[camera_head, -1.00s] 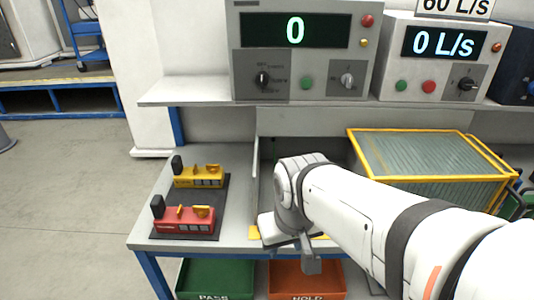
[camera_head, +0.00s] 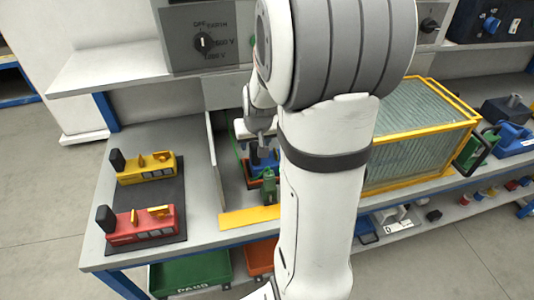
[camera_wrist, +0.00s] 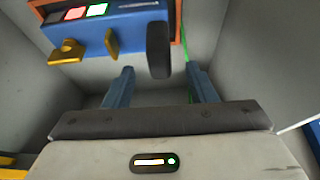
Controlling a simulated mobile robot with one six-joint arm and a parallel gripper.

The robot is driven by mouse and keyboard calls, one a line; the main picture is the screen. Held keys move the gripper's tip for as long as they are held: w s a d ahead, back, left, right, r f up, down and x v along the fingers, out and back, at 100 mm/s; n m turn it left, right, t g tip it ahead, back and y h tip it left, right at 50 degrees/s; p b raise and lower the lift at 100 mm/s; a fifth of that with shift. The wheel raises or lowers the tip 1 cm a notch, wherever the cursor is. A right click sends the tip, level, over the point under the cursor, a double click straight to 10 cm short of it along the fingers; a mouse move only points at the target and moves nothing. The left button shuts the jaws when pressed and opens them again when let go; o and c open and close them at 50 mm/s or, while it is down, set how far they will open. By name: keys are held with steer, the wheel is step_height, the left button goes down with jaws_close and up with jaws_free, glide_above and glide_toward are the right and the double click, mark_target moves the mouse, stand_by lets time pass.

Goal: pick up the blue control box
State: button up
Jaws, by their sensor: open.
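The blue control box (camera_head: 262,160) sits low in the walled bay of the bench, partly hidden by my arm in the head view. The black end piece lies just beyond the gap between the fingertips. In the head view my gripper (camera_head: 264,136) is above the box; contact cannot be told.
Grey bay walls (camera_wrist: 260,55) stand close on both sides. A yellow box (camera_head: 147,168) and a red box (camera_head: 143,227) sit on a dark mat at left. A yellow-framed ribbed case (camera_head: 412,140) stands at right. A shelf (camera_head: 110,72) with instruments runs above.

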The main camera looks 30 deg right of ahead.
mark_target(255, 146)
steer(key=x, duration=0.5)
steer(key=shift+w+d+f, duration=0.1)
steer(key=shift+w+f, duration=0.1)
steer(key=shift+f, duration=0.05)
jaws_close()
stand_by(0.4)
